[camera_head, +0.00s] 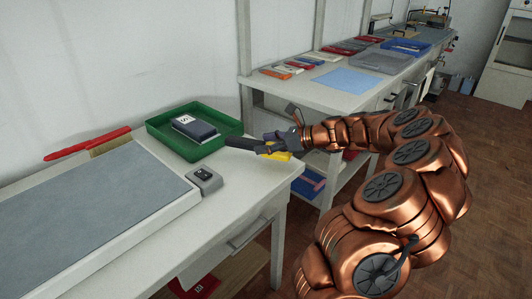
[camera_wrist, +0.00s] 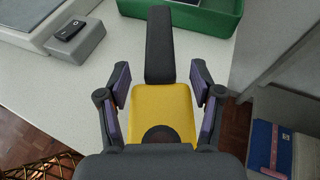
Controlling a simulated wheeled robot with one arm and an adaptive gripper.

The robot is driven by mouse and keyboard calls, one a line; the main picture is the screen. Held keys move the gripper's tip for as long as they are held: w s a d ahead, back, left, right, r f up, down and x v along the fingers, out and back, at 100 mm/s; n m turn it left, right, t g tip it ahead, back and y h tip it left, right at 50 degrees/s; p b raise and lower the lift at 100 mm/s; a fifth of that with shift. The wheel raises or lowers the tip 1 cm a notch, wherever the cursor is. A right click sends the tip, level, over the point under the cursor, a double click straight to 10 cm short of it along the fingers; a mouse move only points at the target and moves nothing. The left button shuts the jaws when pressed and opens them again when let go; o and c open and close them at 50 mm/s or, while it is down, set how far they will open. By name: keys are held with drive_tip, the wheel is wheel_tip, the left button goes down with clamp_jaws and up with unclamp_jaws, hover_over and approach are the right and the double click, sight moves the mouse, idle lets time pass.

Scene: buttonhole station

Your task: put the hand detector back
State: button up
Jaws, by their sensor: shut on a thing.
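The hand detector (camera_wrist: 165,107) has a yellow body and a long black head. My gripper (camera_wrist: 160,84) is shut on its yellow body, with one finger on each side. In the head view the detector's black end (camera_head: 243,143) points left toward the green tray (camera_head: 160,128), over the right end of the white table (camera_head: 225,197). Its yellow part (camera_head: 276,153) is partly hidden by my gripper (camera_head: 270,146). I cannot tell how high above the tabletop it is.
A dark box with a white label (camera_head: 194,128) lies in the green tray. A grey block (camera_head: 205,181) with a small black item stands in front of the tray, beside a large grey-topped board (camera_head: 90,215). A second bench (camera_head: 315,97) stands behind. Bare tabletop lies right of the block.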

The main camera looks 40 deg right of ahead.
drive_tip(key=shift+f, duration=1.75)
drive_tip(key=o, duration=1.3)
drive_tip(key=shift+f, duration=0.1)
drive_tip(key=v, duration=1.2)
